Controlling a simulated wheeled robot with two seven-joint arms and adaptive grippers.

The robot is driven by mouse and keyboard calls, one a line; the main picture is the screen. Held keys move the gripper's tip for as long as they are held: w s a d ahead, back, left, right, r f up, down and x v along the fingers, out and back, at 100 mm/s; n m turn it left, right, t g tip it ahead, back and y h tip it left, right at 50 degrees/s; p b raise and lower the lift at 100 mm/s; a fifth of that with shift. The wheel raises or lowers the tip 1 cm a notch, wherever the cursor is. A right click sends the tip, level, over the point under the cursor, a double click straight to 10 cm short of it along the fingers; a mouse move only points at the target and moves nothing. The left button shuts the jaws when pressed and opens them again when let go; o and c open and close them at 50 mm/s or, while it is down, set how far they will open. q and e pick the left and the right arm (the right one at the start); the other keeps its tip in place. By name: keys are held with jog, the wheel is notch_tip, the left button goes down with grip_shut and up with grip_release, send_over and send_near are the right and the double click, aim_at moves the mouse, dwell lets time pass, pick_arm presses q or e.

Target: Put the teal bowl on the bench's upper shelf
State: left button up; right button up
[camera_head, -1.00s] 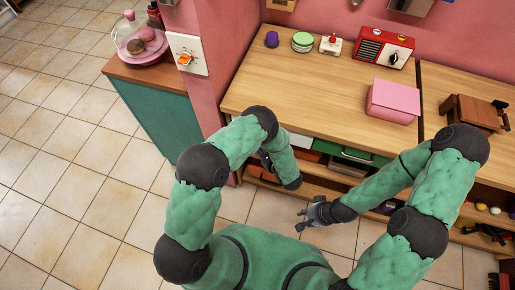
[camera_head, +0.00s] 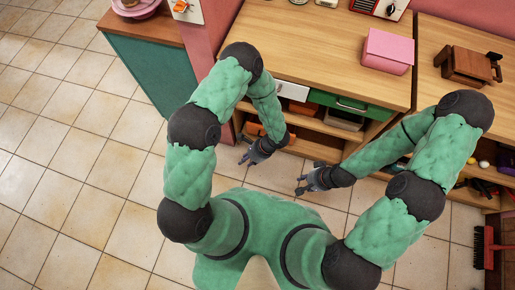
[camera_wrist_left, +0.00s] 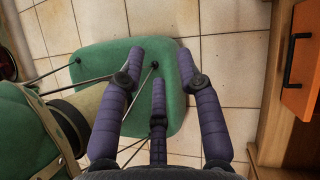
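I cannot make out the teal bowl in either current view. The wooden bench (camera_head: 290,50) stands ahead, with a white drawer front and a green drawer front (camera_head: 338,103) under its top and open shelves (camera_head: 310,130) below, partly hidden by my arms. My left gripper (camera_head: 246,153) hangs in front of the bench's left part; in the left wrist view (camera_wrist_left: 160,70) its fingers are spread with nothing between them. My right gripper (camera_head: 302,185) is to its right, over the floor in front of the bench, with its fingers apart and empty.
A pink box (camera_head: 387,50) and a brown wooden object (camera_head: 468,65) stand on the bench tops. An orange drawer (camera_wrist_left: 302,65) is close at the right of the left wrist view. A red broom (camera_head: 486,240) is at lower right. The tiled floor (camera_head: 70,180) at left is clear.

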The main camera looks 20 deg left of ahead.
pick_arm(q)
jog(key=s+d+r+n+g+h, duration=0.2)
jog(key=s+d+n+g+h, duration=0.1)
jog(key=s+d+n+h, duration=0.45)
jog(key=w+r+n+t, duration=0.1)
jog(key=n+t, duration=0.1)
jog(key=n, duration=0.1)
jog(key=w+a+r+n+t+h, duration=0.1)
jog(key=n+t, duration=0.1)
jog(key=n, duration=0.1)
jog(key=w+a+n+t+h, duration=0.1)
jog(key=w+n+t, duration=0.1)
jog(key=n, duration=0.1)
jog(key=shift+r+n, duration=0.25)
jog(key=shift+r, duration=0.15)
notch_tip(320, 180, up, 3)
jog(key=p, duration=0.3)
jog(key=shift+r, duration=0.1)
